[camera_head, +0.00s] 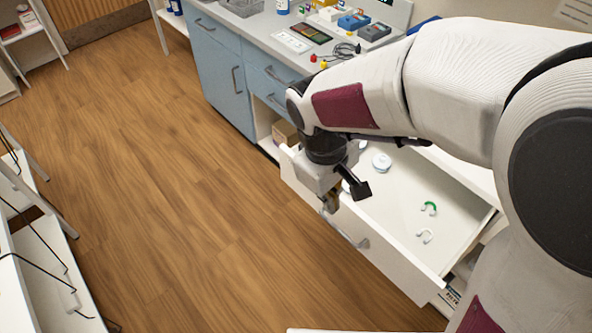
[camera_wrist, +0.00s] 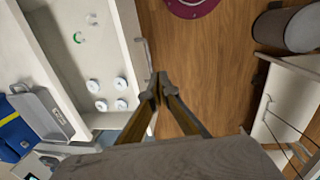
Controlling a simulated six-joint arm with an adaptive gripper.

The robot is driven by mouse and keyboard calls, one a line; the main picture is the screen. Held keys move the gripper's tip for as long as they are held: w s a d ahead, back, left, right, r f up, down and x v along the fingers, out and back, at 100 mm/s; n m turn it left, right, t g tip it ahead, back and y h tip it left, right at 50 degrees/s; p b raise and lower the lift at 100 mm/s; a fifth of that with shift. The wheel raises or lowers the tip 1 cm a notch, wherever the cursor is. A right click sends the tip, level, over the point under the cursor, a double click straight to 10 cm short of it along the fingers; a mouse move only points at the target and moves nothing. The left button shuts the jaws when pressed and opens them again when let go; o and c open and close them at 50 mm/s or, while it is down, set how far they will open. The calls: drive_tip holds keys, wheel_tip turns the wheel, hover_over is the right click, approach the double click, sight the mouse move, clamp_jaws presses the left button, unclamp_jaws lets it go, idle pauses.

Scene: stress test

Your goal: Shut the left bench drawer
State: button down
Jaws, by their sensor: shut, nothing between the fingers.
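A white bench drawer (camera_head: 436,268) with a bar handle (camera_head: 350,238) stands pulled well out. It also shows in the wrist view (camera_wrist: 112,62), where its handle (camera_wrist: 149,52) runs along the outer face of the front panel. My gripper (camera_head: 328,205) is shut and empty at the drawer's front, on the floor side. In the wrist view, my fingertips (camera_wrist: 158,84) meet close beside the end of the handle; I cannot tell whether they touch it. My arm hides part of the drawer in the head view.
Inside the drawer lie several white round pieces (camera_wrist: 92,86), a green-and-white hook (camera_head: 429,208) and a white hook (camera_head: 425,236). Blue cabinets (camera_head: 222,80) stand beyond, shut. A shelf rack (camera_wrist: 290,105) and grey bin (camera_wrist: 290,28) face the drawer across free wooden floor (camera_head: 170,190).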

drive_tip(key=w+a+f+n+h, duration=0.2)
drive_tip(key=w+a+f+n, duration=0.7)
drive_tip(key=f, duration=0.4)
drive_tip(key=w+a+n+t, duration=0.2)
drive_tip(key=w+a+n, duration=0.2)
drive_tip(key=n, duration=0.4)
drive_tip(key=shift+w+a+n, duration=0.3)
drive_tip(key=shift+w+a, duration=0.05)
drive_tip(key=shift+w, duration=0.3)
drive_tip(key=shift+f, duration=0.1)
hover_over(295, 184)
drive_tip(key=s, duration=0.4)
drive_tip(key=shift+w+d+f, duration=0.1)
drive_tip(key=shift+f, duration=2.15)
drive_tip(key=shift+w+d+f, duration=0.1)
drive_tip(key=shift+f, duration=2.15)
